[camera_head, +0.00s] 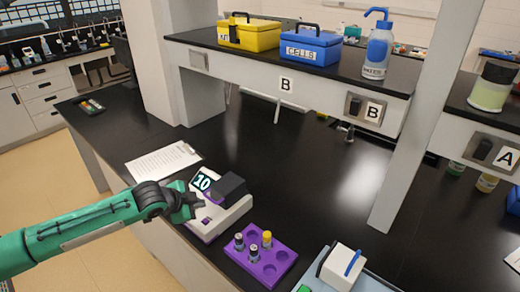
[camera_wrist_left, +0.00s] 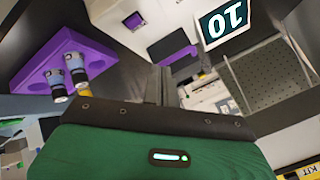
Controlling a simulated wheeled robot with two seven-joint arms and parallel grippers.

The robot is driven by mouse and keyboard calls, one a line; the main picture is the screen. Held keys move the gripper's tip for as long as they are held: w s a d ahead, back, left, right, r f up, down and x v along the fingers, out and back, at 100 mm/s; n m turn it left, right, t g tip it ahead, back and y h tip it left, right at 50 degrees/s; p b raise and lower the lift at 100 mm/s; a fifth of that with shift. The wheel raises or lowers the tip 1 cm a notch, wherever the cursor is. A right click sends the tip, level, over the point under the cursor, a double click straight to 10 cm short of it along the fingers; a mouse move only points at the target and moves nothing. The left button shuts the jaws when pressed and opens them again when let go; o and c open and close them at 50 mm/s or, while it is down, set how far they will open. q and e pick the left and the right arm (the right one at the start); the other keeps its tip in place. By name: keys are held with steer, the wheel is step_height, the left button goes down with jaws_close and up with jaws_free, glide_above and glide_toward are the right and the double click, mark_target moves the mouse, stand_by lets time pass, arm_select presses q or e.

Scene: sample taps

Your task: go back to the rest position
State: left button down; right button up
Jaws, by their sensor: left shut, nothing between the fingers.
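My left gripper (camera_head: 190,205) is shut and empty. It comes in from the left on a green arm, at the left side of a white and purple device with a dark block on top (camera_head: 228,190) and a display reading 10 (camera_head: 202,182). I cannot tell whether it touches the device. In the left wrist view the display (camera_wrist_left: 226,22) shows upside down, beyond my green wrist. My right gripper is not in view.
A purple rack (camera_head: 270,266) holding several vials stands right of the device. A paper sheet (camera_head: 163,162) lies behind it. A white box (camera_head: 341,268) is at the front. A shelf above carries a yellow case (camera_head: 249,36), a blue case (camera_head: 308,48) and a wash bottle (camera_head: 377,50). The middle bench is clear.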

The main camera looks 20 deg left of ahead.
arm_select(q)
steer(key=shift+n+g+h, duration=0.3)
steer(key=shift+n+g, duration=0.1)
steer(key=shift+g, duration=0.2)
steer(key=s+d+f, duration=0.2)
steer(key=d, duration=0.1)
steer(key=s+d+f, duration=0.1)
steer(key=s+d, duration=0.1)
steer(key=d, duration=0.1)
steer(key=s+d+f, duration=0.2)
steer(key=d, duration=0.1)
steer(key=shift+s+f, duration=0.15)
steer(key=shift+f, duration=0.2)
steer(key=s+d+f+n+g+y, duration=0.15)
steer(key=s+n, duration=0.35)
steer(key=s, duration=0.7)
steer(key=s+d+f+n+g+y, duration=0.1)
steer(key=s+d+f+n+g, duration=0.2)
steer(key=s, duration=0.8)
step_height(320, 180, down, 29)
steer(key=n, duration=0.1)
steer(key=s+a+f+g, duration=0.2)
steer(key=s+a+f, duration=0.1)
steer(key=s+f, duration=1.7)
steer(key=shift+s+f+y, duration=0.3)
steer(key=shift+f+y, duration=0.05)
steer(key=shift+f, duration=0.6)
